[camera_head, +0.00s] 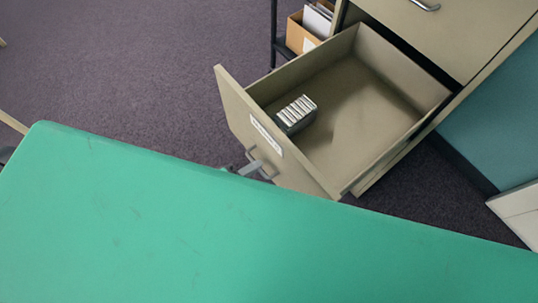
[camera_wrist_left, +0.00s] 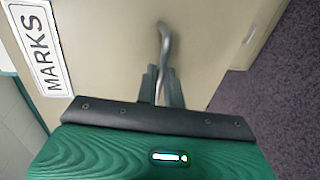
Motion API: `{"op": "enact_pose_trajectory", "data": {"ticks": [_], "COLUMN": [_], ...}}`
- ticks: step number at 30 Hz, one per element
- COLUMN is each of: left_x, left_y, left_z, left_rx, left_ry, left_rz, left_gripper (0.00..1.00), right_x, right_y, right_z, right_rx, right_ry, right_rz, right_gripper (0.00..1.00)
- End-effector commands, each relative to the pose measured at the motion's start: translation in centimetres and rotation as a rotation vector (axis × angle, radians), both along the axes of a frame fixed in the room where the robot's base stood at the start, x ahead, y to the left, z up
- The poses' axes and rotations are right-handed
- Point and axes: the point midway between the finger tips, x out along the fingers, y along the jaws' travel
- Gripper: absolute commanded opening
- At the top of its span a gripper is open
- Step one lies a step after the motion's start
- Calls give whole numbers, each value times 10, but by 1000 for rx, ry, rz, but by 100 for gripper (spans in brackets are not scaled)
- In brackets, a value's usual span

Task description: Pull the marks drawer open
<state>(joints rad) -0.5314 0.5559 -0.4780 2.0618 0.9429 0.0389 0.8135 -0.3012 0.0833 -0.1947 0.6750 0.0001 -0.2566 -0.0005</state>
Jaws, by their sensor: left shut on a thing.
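The marks drawer (camera_head: 290,165) is beige and stands pulled well out of its cabinet in the head view. Its front panel fills much of the left wrist view (camera_wrist_left: 110,50), with a white label reading MARKS (camera_wrist_left: 40,47). My left gripper (camera_head: 250,167) is at the outer side of the front panel, shut on the metal drawer handle (camera_wrist_left: 164,40). Its two fingers (camera_wrist_left: 163,78) close around the handle's near part in the left wrist view. Most of the left arm is hidden in the head view. My right gripper is not in view.
A small stack of pale-edged items (camera_head: 297,113) lies inside the drawer near its front; the rest of the drawer is empty. A closed drawer (camera_head: 450,35) sits above. A cardboard box (camera_head: 300,38) stands behind. Dark carpet (camera_head: 140,70) is clear at left.

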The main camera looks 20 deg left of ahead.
Motion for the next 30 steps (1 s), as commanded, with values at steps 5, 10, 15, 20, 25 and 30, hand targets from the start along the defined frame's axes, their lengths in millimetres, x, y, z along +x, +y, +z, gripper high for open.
{"op": "enact_pose_trajectory", "data": {"ticks": [5, 10, 15, 20, 25, 30], "left_x": [-19, -26, -27, -27, -27, -27], "left_y": [12, 18, 19, 19, 19, 19], "left_z": [-2, -1, -1, -1, -1, 0], "left_rx": [2, 0, -1, -1, 0, 0], "left_ry": [5, 2, 3, 3, 2, 1], "left_rz": [-3, -2, -1, -1, -1, 0], "left_gripper": [0, 0, 0, 0, 26, 30], "right_x": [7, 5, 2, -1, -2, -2], "right_y": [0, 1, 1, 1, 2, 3], "right_z": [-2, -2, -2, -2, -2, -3], "right_rx": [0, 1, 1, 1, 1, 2], "right_ry": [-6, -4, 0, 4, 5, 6], "right_rz": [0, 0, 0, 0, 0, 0], "right_gripper": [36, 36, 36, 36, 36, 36]}}
